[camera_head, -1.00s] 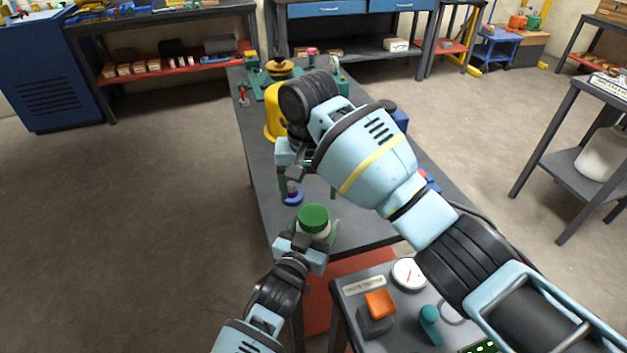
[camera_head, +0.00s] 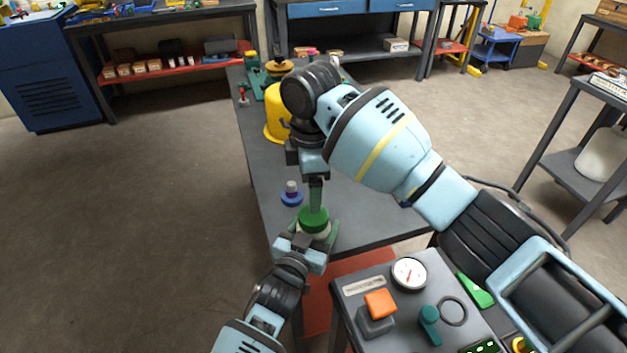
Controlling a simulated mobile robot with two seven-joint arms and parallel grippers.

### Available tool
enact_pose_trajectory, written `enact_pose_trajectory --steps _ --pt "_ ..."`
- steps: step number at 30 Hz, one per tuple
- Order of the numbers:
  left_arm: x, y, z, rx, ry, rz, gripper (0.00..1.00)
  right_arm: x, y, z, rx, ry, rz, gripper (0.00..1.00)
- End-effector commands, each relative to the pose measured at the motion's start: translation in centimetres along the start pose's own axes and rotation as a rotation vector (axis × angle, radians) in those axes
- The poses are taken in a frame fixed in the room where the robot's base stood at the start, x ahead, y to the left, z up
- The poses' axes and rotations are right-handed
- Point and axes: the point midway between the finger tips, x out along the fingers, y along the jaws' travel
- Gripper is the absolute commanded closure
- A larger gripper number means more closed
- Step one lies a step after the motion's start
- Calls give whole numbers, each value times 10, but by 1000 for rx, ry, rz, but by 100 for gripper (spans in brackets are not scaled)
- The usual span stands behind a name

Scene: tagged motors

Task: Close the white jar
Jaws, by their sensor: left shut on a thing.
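The white jar (camera_head: 315,236) stands near the front end of the long grey table, mostly hidden by the gripper and a green lid (camera_head: 313,222) on top of it. My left gripper (camera_head: 318,235) is shut on the jar, with its green fingers on either side. My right gripper (camera_head: 316,207) points down from above, its green fingers reaching the lid. The fingers line up edge-on, so their gap is hidden.
A small blue part with a grey knob (camera_head: 291,196) stands left of the jar. A yellow housing (camera_head: 276,113) is farther back. A tester bench with a gauge (camera_head: 409,272) and orange button (camera_head: 380,303) stands in front.

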Motion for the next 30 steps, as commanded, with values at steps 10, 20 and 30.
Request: enact_pose_trajectory --steps 10,20,30 --pt "0 0 1 0 -1 0 98 -2 -1 4 -457 0 -10 25" --pt "0 0 1 0 -1 0 98 -3 -2 4 -551 2 -13 25" --pt "0 0 1 0 -1 0 98 4 -2 4 -548 2 -15 25"
